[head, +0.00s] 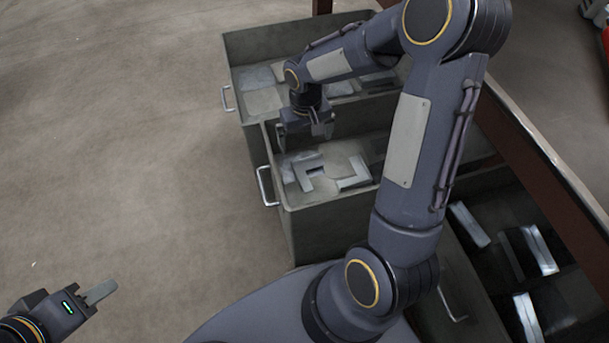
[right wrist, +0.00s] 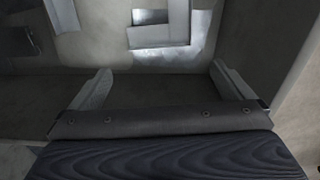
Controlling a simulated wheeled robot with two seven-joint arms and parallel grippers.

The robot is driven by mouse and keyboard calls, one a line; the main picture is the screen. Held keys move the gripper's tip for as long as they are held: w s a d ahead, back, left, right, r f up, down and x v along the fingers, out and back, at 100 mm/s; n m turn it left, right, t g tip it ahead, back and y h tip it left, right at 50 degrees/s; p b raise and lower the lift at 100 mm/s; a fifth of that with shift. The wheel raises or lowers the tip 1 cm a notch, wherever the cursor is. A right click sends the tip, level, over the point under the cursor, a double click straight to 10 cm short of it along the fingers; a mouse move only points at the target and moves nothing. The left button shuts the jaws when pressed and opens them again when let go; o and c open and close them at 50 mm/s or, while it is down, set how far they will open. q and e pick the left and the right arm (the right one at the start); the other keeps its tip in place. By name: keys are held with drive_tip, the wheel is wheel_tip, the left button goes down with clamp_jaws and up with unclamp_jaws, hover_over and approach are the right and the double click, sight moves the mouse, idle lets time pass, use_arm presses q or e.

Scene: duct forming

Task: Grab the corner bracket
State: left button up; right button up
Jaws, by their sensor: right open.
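Two pale grey L-shaped corner brackets lie in the middle bin (head: 283,200): a left one (head: 309,175) and a right one (head: 354,177). My right gripper (head: 305,138) is above the bin, behind the brackets in the head view, open and empty. In the right wrist view, one bracket (right wrist: 160,36) lies beyond the open fingers (right wrist: 161,72), not between them. Part of another grey piece (right wrist: 62,15) shows at the upper left. My left gripper (head: 92,297) is at the lower left over the floor, away from the bins; its jaw opening cannot be made out.
A back bin (head: 240,62) holds flat grey pieces. On the right, a dark bin holds several light metal pieces (head: 535,250). The middle bin's walls and handle (head: 266,186) stand near my right gripper. Floor (head: 130,150) on the left is clear.

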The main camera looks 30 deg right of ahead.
sight(306, 158)
drive_tip(key=f+b, duration=0.1)
drive_tip(key=f, duration=0.1)
drive_tip(key=f+b, duration=0.1)
drive_tip(key=f, duration=0.1)
drive_tip(key=f+b, duration=0.1)
drive_tip(key=f, duration=0.1)
drive_tip(key=shift+s+f, duration=0.35)
drive_tip(key=shift+r, duration=0.1)
drive_tip(key=c, duration=0.9)
